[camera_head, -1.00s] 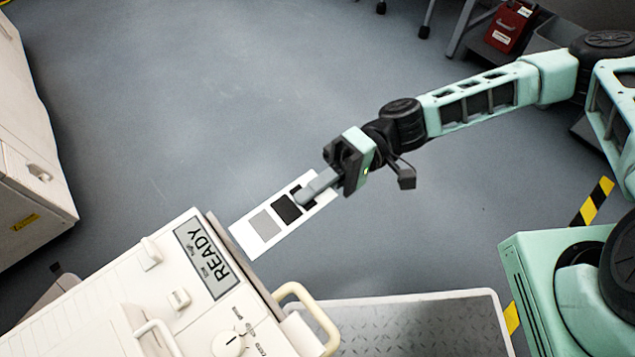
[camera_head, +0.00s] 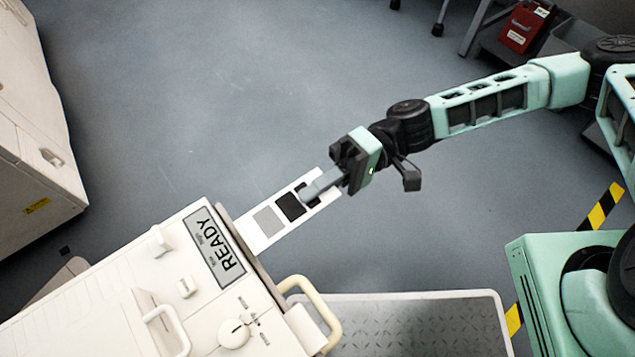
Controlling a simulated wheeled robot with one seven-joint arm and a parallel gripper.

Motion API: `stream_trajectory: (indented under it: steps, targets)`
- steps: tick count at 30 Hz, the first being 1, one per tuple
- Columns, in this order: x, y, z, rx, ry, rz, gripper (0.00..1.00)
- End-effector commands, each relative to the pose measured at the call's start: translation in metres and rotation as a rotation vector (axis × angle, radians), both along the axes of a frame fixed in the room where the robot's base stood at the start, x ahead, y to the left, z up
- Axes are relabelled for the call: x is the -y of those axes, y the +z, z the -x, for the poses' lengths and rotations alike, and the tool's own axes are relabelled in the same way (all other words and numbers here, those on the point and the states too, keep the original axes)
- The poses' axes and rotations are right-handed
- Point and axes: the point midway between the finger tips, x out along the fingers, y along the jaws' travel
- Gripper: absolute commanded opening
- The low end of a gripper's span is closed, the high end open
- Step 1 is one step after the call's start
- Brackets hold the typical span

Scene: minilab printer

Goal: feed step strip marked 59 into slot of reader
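The step strip (camera_head: 268,220) is white with a grey patch and darker patches along it. No number is readable on it from here. My gripper (camera_head: 312,192) is shut on the strip's right end and holds it out toward the lower left. The reader (camera_head: 130,285) is a cream machine at the lower left with a READY panel (camera_head: 216,246). The strip's far left end is at the reader's upper right edge, beside the panel. The slot is not visible, so I cannot tell whether the strip's end is inside it.
A cream handle (camera_head: 318,305) sticks out of the reader's right side. A metal tread plate platform (camera_head: 420,325) lies at the bottom. A cream cabinet (camera_head: 35,150) stands at the left, and a red box (camera_head: 524,28) is at the top right. The grey floor between is clear.

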Motion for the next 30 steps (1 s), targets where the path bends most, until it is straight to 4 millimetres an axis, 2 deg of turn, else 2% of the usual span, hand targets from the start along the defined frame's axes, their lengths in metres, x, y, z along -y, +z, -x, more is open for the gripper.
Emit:
stream_trajectory:
  steps: [30]
  targets:
    - [-0.014,0.001,0.011,-0.001,0.002,-0.001,0.0]
